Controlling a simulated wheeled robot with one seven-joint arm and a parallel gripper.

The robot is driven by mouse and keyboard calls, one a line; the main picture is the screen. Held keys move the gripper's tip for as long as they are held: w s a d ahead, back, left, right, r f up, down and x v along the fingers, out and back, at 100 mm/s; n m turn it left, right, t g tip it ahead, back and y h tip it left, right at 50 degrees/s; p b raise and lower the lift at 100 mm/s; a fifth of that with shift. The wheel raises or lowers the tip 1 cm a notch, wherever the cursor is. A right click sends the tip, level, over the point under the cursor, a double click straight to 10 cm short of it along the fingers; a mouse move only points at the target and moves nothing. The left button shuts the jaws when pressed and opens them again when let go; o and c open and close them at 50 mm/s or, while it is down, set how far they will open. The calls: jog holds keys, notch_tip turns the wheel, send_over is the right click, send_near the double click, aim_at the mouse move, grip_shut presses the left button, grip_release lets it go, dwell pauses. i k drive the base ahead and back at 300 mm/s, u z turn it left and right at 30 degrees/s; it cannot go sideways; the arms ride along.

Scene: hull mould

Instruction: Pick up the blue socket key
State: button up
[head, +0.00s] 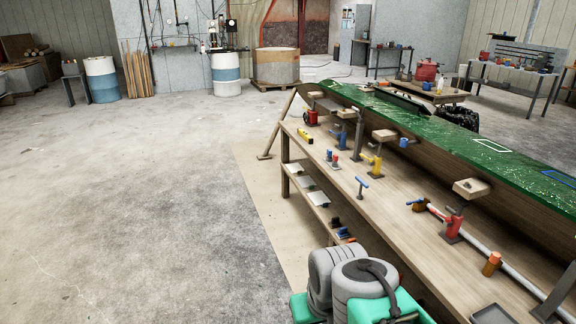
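A small blue T-handled tool (362,184), which looks like the blue socket key, stands upright on the wooden workbench (398,212). It is near the bench's left edge, with its crossbar on top and its shaft down to the board. Nothing covers it. Clear bench surface lies around it. My gripper is not in view; only grey and teal parts of my own body show at the bottom, covering some of the bench's near edge.
A yellow-blue clamp (373,162) stands behind the tool, and a red clamp (452,226) to its right. The green hull mould (440,122) overhangs the bench's right side. A lower shelf (318,196) holds trays. The concrete floor (140,210) at left is open.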

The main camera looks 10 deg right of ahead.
aim_at(362, 182)
jog(key=u, duration=0.3)
jog(key=i, duration=1.9)
jog(key=z, duration=0.65)
jog(key=i, duration=1.3)
jog(key=z, duration=1.15)
jog(key=i, duration=0.3)
jog(key=z, duration=0.15)
